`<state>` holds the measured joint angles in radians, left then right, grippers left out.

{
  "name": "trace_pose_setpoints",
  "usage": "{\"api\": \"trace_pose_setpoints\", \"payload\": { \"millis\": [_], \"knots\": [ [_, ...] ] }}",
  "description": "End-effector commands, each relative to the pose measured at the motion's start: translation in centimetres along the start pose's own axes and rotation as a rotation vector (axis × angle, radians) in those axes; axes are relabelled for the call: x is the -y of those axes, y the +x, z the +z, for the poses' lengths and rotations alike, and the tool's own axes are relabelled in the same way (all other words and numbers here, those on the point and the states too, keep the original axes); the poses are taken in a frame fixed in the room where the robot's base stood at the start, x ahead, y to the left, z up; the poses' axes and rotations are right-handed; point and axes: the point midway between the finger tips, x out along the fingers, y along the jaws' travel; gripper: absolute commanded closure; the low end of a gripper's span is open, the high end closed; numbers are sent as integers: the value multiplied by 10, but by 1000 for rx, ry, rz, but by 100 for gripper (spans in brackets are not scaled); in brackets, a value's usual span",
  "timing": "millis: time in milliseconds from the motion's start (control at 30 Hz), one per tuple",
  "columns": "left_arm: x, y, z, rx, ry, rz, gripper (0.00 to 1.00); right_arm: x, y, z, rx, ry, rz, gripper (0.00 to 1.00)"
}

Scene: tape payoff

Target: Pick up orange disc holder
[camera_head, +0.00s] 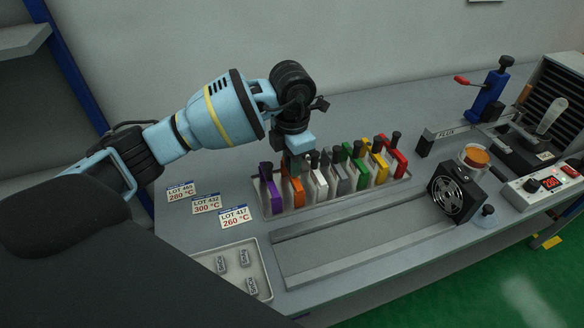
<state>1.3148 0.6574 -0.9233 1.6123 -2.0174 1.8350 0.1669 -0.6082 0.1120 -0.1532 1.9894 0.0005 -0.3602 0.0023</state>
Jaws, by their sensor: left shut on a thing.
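The orange disc holder (291,191) stands second from the left in a tray (331,206) with a row of coloured holders. My left gripper (295,160) comes down from above onto the top of the orange holder and is shut on it. The gripper hides the holder's upper end. The orange holder still appears to be among the others in the tray; whether it is lifted at all I cannot tell. My right gripper is not in view.
A purple holder (268,188) stands close on the left, a white one (319,182) on the right. Lot cards (207,203) lie left. A small-parts tray (264,279), a rail (365,243) and a fan (456,193) are nearer the front and right.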

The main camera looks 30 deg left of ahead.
Motion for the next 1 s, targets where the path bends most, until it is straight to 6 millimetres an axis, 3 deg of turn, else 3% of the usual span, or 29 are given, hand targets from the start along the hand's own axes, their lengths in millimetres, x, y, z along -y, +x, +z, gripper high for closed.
{"api": "trace_pose_setpoints", "payload": {
  "millis": [500, 1000],
  "knots": [
    [-1, -84, 1, 3, 0, 3, 100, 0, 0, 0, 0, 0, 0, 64],
    [1, -103, -1, 2, 52, 5, 100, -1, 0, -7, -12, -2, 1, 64]
  ]
}}
